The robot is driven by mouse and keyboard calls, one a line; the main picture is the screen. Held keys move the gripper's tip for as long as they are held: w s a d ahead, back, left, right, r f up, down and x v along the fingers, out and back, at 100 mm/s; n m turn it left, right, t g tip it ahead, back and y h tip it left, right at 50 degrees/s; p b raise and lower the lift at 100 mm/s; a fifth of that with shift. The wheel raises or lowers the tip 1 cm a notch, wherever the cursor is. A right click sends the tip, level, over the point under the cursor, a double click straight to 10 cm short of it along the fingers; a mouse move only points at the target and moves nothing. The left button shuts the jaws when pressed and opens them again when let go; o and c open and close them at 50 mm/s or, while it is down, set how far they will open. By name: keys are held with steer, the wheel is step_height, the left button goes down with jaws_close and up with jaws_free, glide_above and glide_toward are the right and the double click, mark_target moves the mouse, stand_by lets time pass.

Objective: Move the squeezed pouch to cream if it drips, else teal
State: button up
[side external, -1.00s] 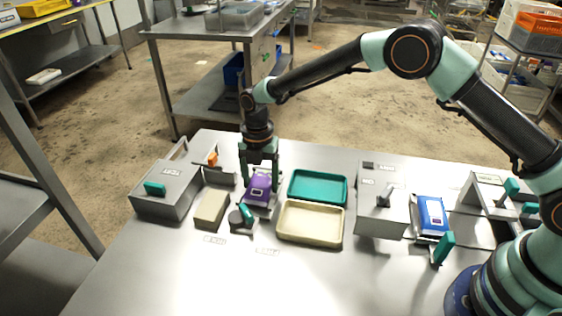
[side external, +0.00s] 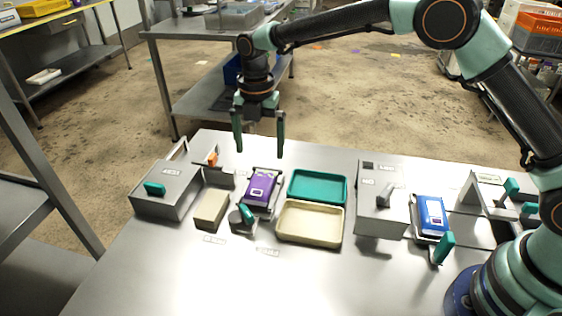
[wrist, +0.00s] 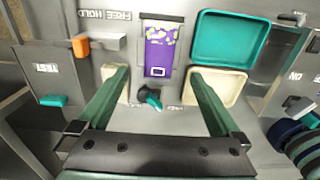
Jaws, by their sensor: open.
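A purple pouch (side external: 261,187) with a patterned top lies on a small grey rack with a teal-handled lever; it also shows in the wrist view (wrist: 158,50). I see no clear drip on it, though fine detail is too small to tell. My gripper (side external: 260,150) is open and empty, above the pouch, fingers pointing down. The teal tray (side external: 318,174) and the cream tray (side external: 281,236) are to the right of the pouch, teal behind cream; both look empty. A blue pouch (side external: 432,215) lies on a similar rack further right.
A grey box with a teal handle (side external: 165,195) and a beige block (side external: 211,209) stand left of the purple pouch. A grey switch box (side external: 380,216) stands between the cream tray and the blue pouch. The table's front is clear.

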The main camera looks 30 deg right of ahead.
steer(key=s+d+r+m+t, duration=0.3)
steer(key=s+d+r+m, duration=0.4)
steer(key=d+r+m, duration=0.45)
steer(key=s+d+m+t, duration=0.1)
steer(key=s+d+m, duration=0.2)
steer(key=s+m, duration=0.4)
steer(key=s+d+r+m+t, duration=0.1)
steer(key=s+d+m, duration=0.3)
steer(key=s+m, duration=0.3)
steer(key=shift+s+d+r+m+t, duration=0.2)
steer(key=shift+s+m+t, duration=0.1)
steer(key=shift+m, duration=0.45)
steer(key=shift+a+r, duration=0.1)
